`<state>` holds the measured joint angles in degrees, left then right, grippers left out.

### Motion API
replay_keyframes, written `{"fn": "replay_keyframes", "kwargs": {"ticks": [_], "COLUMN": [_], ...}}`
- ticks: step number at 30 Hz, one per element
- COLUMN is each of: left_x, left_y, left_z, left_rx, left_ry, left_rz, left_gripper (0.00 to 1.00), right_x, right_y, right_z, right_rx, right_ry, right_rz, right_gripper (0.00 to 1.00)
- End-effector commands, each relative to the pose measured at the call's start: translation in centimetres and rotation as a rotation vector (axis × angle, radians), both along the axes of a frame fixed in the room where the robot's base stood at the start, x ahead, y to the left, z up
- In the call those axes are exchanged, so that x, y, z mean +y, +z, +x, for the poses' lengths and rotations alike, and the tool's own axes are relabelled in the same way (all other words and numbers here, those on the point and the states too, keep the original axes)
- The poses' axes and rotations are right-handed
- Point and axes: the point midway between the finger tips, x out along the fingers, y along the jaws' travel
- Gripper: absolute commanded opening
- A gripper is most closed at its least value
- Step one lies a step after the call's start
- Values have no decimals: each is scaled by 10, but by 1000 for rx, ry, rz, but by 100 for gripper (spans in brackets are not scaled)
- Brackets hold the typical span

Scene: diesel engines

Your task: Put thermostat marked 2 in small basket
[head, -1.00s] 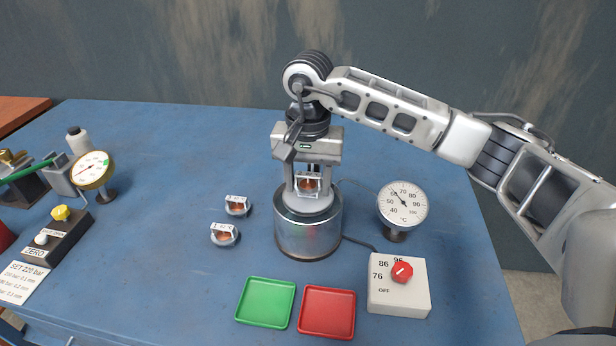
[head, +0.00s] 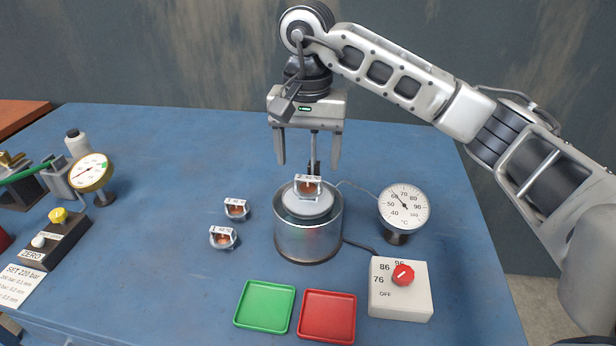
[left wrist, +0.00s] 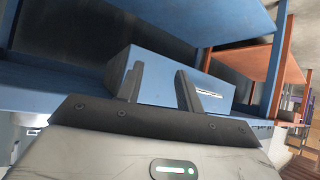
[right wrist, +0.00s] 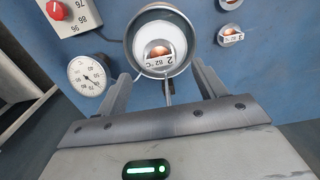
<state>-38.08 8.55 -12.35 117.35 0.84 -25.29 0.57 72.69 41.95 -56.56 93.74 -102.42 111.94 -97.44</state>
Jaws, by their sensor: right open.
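The thermostat marked 2 (right wrist: 160,52), a copper-centred piece with a white label reading "2 82 °C", sits on the pale round small basket (head: 307,207) at the mouth of the metal pot (head: 308,240). It also shows in the head view (head: 308,187). My right gripper (head: 308,165) is open and empty just above it, with the fingers apart on either side and not touching it. My left gripper (left wrist: 160,78) is outside the head view. Its fingers stand apart with nothing between them, facing a blue box-like surface.
Two other thermostats (head: 236,208) (head: 224,237) lie left of the pot; one reads 3 in the right wrist view (right wrist: 230,35). A green tray (head: 264,306), a red tray (head: 327,316), a knob box (head: 400,290) and a dial thermometer (head: 403,207) stand nearby.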

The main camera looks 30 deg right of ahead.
Motion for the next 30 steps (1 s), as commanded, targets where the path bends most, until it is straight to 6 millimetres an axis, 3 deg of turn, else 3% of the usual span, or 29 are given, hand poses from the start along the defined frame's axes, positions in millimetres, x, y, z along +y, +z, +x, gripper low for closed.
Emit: {"fn": "replay_keyframes", "kwargs": {"ticks": [3, 9, 30], "left_x": [0, -1, -1], "left_y": [-2, 6, 3], "left_z": [-1, 0, 3], "left_rx": [2, -7, -9], "left_ry": [-2, -5, -3], "left_rz": [0, -2, 0], "left_gripper": [36, 36, 36], "right_x": [0, 0, 0], "right_y": [26, 52, 56], "right_z": [1, 0, 0], "right_rx": [-4, -2, 1], "right_ry": [-1, -1, 0], "right_rz": [1, -1, 0], "right_gripper": [70, 70, 70]}}
